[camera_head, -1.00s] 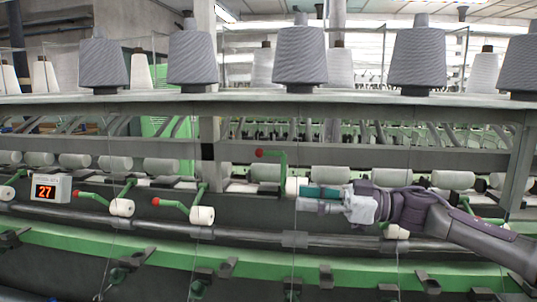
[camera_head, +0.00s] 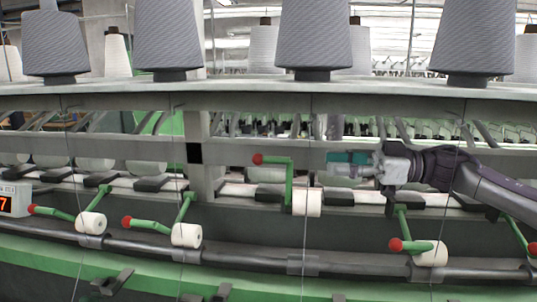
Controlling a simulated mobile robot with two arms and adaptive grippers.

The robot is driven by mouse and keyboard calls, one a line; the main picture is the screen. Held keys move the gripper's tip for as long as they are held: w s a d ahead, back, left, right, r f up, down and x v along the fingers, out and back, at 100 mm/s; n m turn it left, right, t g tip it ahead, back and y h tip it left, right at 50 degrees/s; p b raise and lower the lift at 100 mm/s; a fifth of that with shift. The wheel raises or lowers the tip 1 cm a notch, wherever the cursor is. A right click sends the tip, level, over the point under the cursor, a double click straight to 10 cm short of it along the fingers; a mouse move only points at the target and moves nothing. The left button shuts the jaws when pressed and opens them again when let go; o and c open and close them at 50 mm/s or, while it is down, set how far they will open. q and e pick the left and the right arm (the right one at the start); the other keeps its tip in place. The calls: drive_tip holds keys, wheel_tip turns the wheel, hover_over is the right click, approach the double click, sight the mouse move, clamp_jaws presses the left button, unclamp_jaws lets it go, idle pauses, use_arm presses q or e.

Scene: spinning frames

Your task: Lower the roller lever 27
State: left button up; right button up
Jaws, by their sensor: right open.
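One green roller lever stands raised, with its red ball knob (camera_head: 258,158) at the left end of its top bar and its white roller (camera_head: 307,203) at the bottom right. My right gripper (camera_head: 333,164) comes in from the right and is open. Its teal and grey fingers point left, at about the knob's height, to the right of the lever's upright (camera_head: 289,182) and apart from it in the picture. A display (camera_head: 8,202) at the left edge is cut off, showing only a 7. My left gripper is not in view.
Neighbouring levers with red knobs (camera_head: 127,222) and white rollers (camera_head: 430,254) sit lower along the dark bar (camera_head: 345,267). Large grey yarn cones (camera_head: 315,38) stand on the shelf above. Thin vertical threads hang in front of the frame.

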drive_tip(key=p, duration=0.3)
approach(270, 160)
drive_tip(key=a, duration=0.3)
drive_tip(key=shift+w+a+r, duration=0.2)
drive_tip(key=shift+w+a, duration=0.1)
drive_tip(key=shift+w, duration=0.05)
drive_tip(key=a, duration=0.1)
drive_tip(key=w+a+p, duration=0.1)
drive_tip(key=a, duration=0.1)
drive_tip(key=w+a+p, duration=0.1)
drive_tip(key=a, duration=0.1)
drive_tip(key=shift+a+f, duration=0.2)
drive_tip(key=shift+f, duration=0.15)
drive_tip(key=shift+a+p, duration=0.25)
drive_tip(key=shift+p, duration=0.05)
drive_tip(key=shift+a, duration=0.1)
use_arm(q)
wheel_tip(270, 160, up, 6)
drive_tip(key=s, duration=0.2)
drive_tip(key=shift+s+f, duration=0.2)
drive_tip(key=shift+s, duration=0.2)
use_arm(e)
clamp_jaws()
